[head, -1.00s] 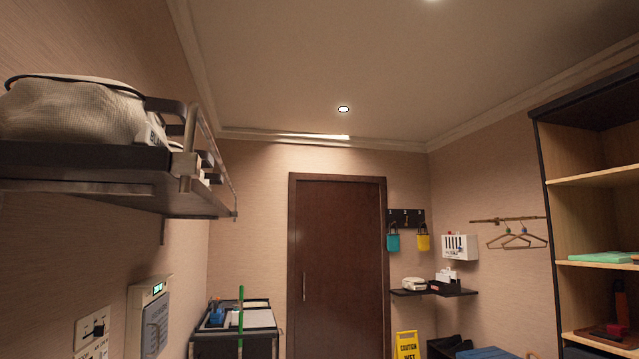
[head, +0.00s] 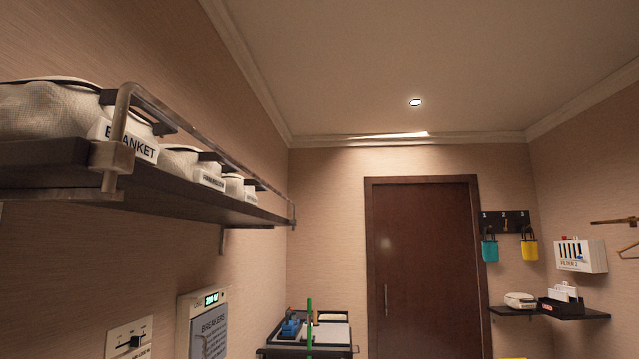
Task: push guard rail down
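The guard rail (head: 205,142) is a metal bar along the front edge of a dark wall shelf (head: 60,170) at the upper left of the head view. It is raised above the shelf board, with a bent post and a bracket at its near end and another post at its far end. White bags stand behind it on the shelf, the nearest labelled BLANKET (head: 130,138). Neither of my grippers shows in the head view, so nothing of mine is seen touching the rail.
Below the shelf, a breaker panel (head: 205,325) and a slider switch plate (head: 130,338) are on the left wall. A cart (head: 305,352) stands at the back near a brown door (head: 423,265). A small shelf (head: 595,314) and key hooks (head: 505,222) are at right. The air before the rail looks clear.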

